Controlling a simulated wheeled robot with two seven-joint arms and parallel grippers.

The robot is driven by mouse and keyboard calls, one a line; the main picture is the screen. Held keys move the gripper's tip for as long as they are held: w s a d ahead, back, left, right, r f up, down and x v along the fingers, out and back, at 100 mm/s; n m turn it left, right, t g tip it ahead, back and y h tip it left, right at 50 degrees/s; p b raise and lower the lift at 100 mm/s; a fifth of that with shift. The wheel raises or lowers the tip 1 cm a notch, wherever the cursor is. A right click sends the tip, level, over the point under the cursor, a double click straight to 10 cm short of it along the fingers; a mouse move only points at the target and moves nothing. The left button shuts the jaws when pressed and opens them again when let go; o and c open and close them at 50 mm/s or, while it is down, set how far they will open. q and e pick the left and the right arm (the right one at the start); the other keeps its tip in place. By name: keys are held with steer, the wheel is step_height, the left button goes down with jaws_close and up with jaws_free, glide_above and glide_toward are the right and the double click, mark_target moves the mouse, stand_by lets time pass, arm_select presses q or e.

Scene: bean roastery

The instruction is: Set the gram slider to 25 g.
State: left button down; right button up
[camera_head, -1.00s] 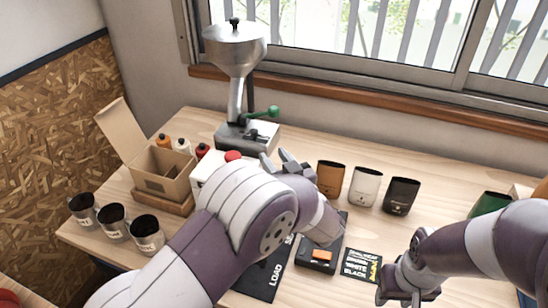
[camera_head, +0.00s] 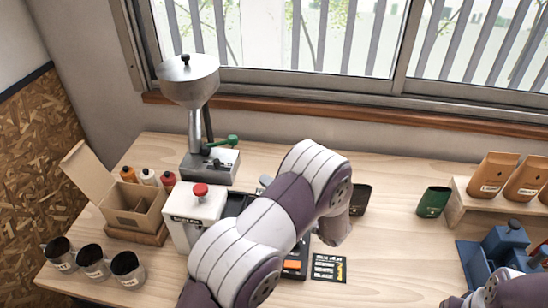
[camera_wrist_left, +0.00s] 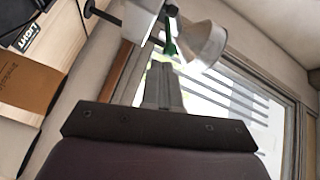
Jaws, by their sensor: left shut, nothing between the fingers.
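A white machine (camera_head: 186,222) with a red knob (camera_head: 200,190) and dark lettering stands left of centre on the table. I cannot make out the gram slider; my left arm covers the area right of the machine. My left gripper shows only as a small grey piece (camera_head: 265,181) beyond that arm, right of the machine's top. In the left wrist view its fingers (camera_wrist_left: 160,78) are together with nothing between them. My right arm shows at the bottom right edge, and its gripper (camera_head: 455,302) is barely in the picture.
A metal grinder (camera_head: 188,82) with a green handle stands behind the machine. An open carton (camera_head: 130,205) and several metal cups (camera_head: 127,268) are at left. A green pouch (camera_head: 433,202), a shelf of orange pouches (camera_head: 491,175) and a blue device (camera_head: 492,250) are at right.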

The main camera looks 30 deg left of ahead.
arm_select(q)
steer(key=m, duration=0.2)
steer(key=m+p, duration=0.1)
steer(key=p, duration=0.5)
glide_toward(219, 164)
steer(key=w+a, duration=0.4)
steer(key=a, duration=0.1)
steer(key=shift+w+a, duration=0.15)
steer(key=shift+w, duration=0.05)
steer(key=shift+s+a+f, duration=0.2)
steer(key=shift+s+a, duration=0.05)
steer(key=shift+a, duration=0.1)
steer(key=a, duration=0.2)
steer(key=shift+s+a, duration=0.35)
steer(key=shift+s, duration=0.05)
steer(key=shift+d+r, duration=0.1)
steer(key=shift+d, duration=0.05)
